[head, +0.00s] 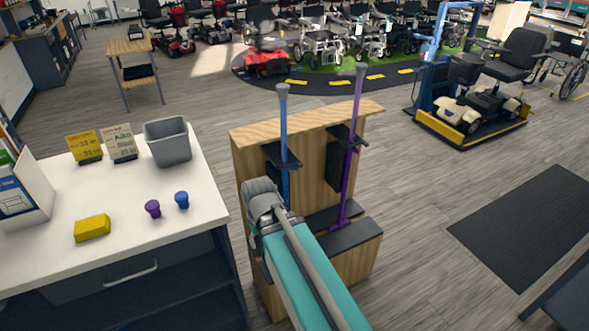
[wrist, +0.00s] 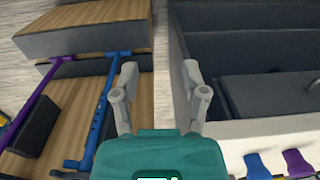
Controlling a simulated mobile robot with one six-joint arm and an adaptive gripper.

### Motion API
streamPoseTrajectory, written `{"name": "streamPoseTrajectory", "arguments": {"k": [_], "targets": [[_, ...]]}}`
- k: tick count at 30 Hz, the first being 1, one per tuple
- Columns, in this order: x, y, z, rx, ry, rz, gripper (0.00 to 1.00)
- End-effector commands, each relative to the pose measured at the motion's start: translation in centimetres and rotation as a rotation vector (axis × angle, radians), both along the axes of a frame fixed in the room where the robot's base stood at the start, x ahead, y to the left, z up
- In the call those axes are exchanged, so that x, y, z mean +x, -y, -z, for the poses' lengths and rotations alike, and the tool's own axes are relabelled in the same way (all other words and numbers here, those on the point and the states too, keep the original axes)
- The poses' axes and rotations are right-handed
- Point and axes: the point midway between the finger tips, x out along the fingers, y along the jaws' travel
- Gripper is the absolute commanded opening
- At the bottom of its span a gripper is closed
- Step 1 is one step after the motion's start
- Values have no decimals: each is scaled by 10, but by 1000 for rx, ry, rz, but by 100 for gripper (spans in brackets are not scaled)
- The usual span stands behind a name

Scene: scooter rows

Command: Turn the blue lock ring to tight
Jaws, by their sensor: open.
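A blue pole (head: 284,130) with a grey top stands upright against a wooden stand (head: 245,150). It also shows in the wrist view (wrist: 103,105), with a row of dark holes along it. A wider blue part (wrist: 72,163) sits on it near the lower edge of the wrist view. I cannot tell for certain whether this is the lock ring, or how tight it is. My gripper (head: 262,190) is in front of the stand and hides the pole's lower part in the head view. In the wrist view my gripper (wrist: 159,75) is open and empty, right of the blue pole.
A purple pole (head: 352,140) stands to the right of the blue one. The white counter (head: 110,185) at left holds a blue knob (head: 181,199), a purple knob (head: 152,208), a yellow block (head: 92,228) and a grey bin (head: 167,143).

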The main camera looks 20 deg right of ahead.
Motion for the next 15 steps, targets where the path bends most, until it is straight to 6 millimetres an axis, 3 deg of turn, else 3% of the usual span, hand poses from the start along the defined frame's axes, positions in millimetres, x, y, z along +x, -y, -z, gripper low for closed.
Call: {"name": "streamPoseTrajectory", "arguments": {"k": [8,15], "targets": [[35,17,25,192,29,-92,57],[81,47,41,443,162,-237,57]]}}
